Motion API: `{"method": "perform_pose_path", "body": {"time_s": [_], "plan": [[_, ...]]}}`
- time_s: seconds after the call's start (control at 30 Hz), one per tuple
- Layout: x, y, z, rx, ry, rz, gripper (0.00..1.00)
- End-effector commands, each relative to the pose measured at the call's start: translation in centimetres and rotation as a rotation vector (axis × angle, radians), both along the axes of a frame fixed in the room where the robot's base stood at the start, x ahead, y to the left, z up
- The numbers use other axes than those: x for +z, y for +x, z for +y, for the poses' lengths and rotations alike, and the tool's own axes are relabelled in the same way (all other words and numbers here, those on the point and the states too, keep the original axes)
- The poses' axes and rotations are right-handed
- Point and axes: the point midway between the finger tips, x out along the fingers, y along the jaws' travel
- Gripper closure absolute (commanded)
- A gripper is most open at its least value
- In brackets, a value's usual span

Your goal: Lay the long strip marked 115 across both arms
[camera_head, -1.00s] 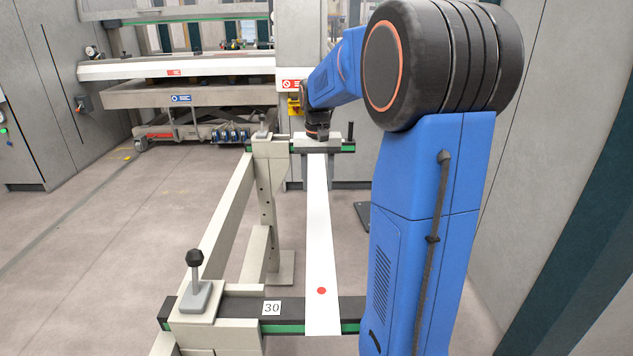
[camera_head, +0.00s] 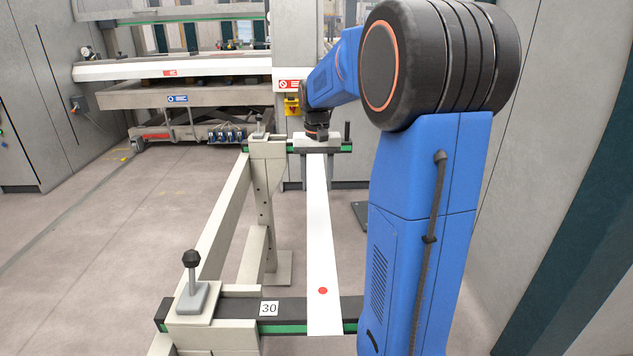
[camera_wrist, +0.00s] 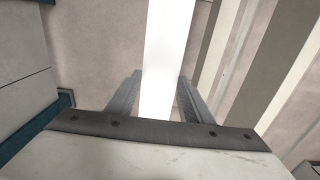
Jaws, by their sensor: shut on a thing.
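A long white strip (camera_head: 319,230) with a red dot near its close end runs lengthwise from the near arm to the far arm. No number 115 is readable on it. Its close end is over the near arm (camera_head: 229,307), a dark bar with a green edge and a label 30. Its far end is at the far arm (camera_head: 343,149), under my gripper (camera_head: 318,143). In the wrist view the strip (camera_wrist: 170,50) passes between the two fingers of my gripper (camera_wrist: 160,95), which is shut on it. I cannot tell whether the strip touches the arms.
A cream frame (camera_head: 227,215) joins the arms on the left. A black-knobbed lever (camera_head: 192,280) stands on the near arm's left end, and a short dark post (camera_head: 347,133) on the far arm's right end. A large machine (camera_head: 180,90) stands behind. The floor at left is clear.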

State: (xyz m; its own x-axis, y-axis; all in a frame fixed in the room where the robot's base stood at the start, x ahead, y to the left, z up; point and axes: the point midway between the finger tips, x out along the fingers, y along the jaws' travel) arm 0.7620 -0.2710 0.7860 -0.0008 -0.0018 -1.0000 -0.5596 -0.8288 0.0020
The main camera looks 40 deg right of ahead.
Motion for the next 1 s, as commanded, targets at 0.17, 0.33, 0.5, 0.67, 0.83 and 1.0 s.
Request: {"method": "perform_pose_path", "body": {"time_s": [0.17, 0.33, 0.5, 0.67, 0.83, 1.0], "plan": [[0.0, 0.0, 0.0, 0.000, 0.000, 0.000, 0.32], [0.0, 0.0, 0.0, 0.000, 0.000, 0.000, 0.32], [0.2, 0.0, 0.0, 0.000, 0.000, 0.000, 0.32], [1.9, 0.1, 0.0, 0.000, -0.001, -0.003, 0.32], [5.1, 0.1, 0.0, 0.000, -0.001, -0.003, 0.32], [8.5, 0.1, 0.0, 0.000, -0.001, -0.003, 0.32]]}}
